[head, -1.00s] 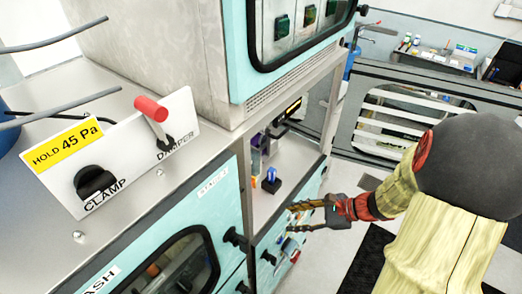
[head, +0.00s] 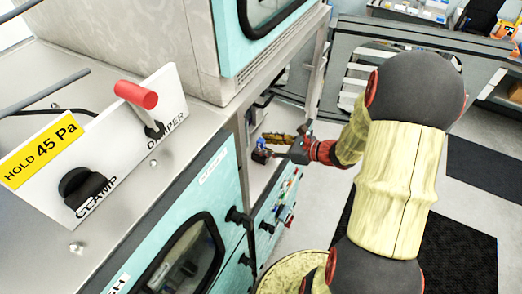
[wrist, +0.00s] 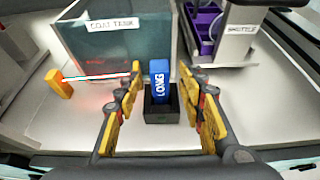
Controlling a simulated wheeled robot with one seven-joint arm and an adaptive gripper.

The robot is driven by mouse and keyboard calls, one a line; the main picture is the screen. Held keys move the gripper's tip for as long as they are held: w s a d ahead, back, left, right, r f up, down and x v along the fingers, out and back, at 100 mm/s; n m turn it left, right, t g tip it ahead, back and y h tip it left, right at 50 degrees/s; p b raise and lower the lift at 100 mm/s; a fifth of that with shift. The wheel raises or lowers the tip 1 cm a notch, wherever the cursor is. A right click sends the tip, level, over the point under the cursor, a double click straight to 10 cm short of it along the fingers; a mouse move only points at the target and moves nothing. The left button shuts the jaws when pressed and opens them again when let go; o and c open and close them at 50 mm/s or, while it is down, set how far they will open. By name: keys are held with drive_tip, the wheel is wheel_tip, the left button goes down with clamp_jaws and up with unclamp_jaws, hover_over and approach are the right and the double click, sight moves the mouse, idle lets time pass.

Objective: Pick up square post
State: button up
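A blue upright post marked LONG (wrist: 159,78) stands in a dark square block (wrist: 161,115) at the middle of the wrist view. It is the likeliest square post, though its cross-section is hard to tell. In the head view the block (head: 261,156) shows small on the shelf beside my gripper (head: 283,140). In the wrist view my gripper (wrist: 160,88) is open, with one yellow finger on each side of the post and block. Gaps show between the fingers and the post. The block's near side is partly shaded.
A tank labelled COAT TANK (wrist: 118,48) stands just behind the post. In the head view the teal cabinet (head: 195,205) borders the shelf.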

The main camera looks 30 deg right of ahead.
drive_tip(key=shift+x, duration=1.15)
drive_tip(key=c, duration=0.3)
clamp_jaws()
